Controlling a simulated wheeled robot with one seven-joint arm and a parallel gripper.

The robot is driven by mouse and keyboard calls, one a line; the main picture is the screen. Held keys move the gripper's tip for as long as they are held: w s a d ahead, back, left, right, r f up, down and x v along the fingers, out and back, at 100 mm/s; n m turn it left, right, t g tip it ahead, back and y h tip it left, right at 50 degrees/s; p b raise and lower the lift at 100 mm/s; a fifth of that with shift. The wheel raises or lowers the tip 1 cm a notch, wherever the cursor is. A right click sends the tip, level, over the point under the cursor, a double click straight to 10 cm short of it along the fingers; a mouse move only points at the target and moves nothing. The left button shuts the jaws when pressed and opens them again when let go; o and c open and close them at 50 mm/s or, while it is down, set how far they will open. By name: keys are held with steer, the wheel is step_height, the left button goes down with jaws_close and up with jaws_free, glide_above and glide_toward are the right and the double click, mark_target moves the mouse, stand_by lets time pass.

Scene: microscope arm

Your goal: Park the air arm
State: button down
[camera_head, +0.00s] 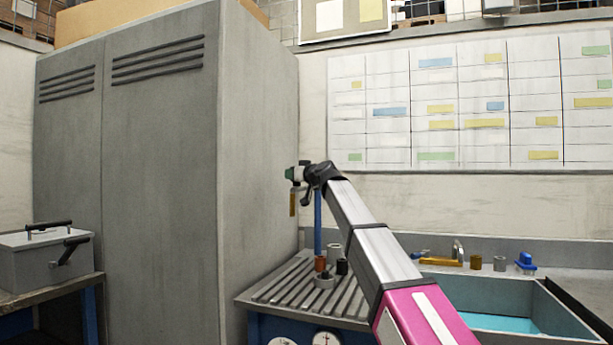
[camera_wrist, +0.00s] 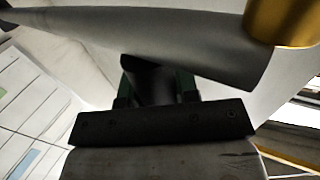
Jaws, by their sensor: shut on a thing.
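My gripper (camera_head: 297,174), at the end of my arm, is up beside the top of a thin blue post (camera_head: 318,225) over the grooved drainboard. In the wrist view my gripper (camera_wrist: 157,88) has its green-edged fingers shut on a dark part of what looks like the air arm, a tapered grey bar (camera_wrist: 195,48). A brass-coloured piece (camera_wrist: 283,18) shows at the bar's right end. A small brass piece (camera_head: 292,203) hangs just below my gripper in the head view. My wrist hides most of the air arm there, and its joint with the post cannot be made out.
The grooved drainboard (camera_head: 275,294) holds several small cups around the post. A sink (camera_head: 520,312) with blue water lies to the right. A tall grey cabinet (camera_head: 160,190) stands left, close to my gripper. A grey box (camera_head: 40,262) sits on a bench at far left.

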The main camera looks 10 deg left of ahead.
steer(key=shift+w+a, duration=0.2)
steer(key=shift+a, duration=0.75)
steer(key=shift+w+a, duration=0.15)
steer(key=shift+a, duration=0.8)
steer(key=c, duration=0.8)
jaws_free()
steer(key=shift+c, duration=0.2)
steer(key=shift+s, duration=0.1)
steer(key=v, duration=1)
steer(key=shift+d, duration=0.3)
steer(key=shift+s, duration=0.15)
steer(key=shift+s, duration=0.1)
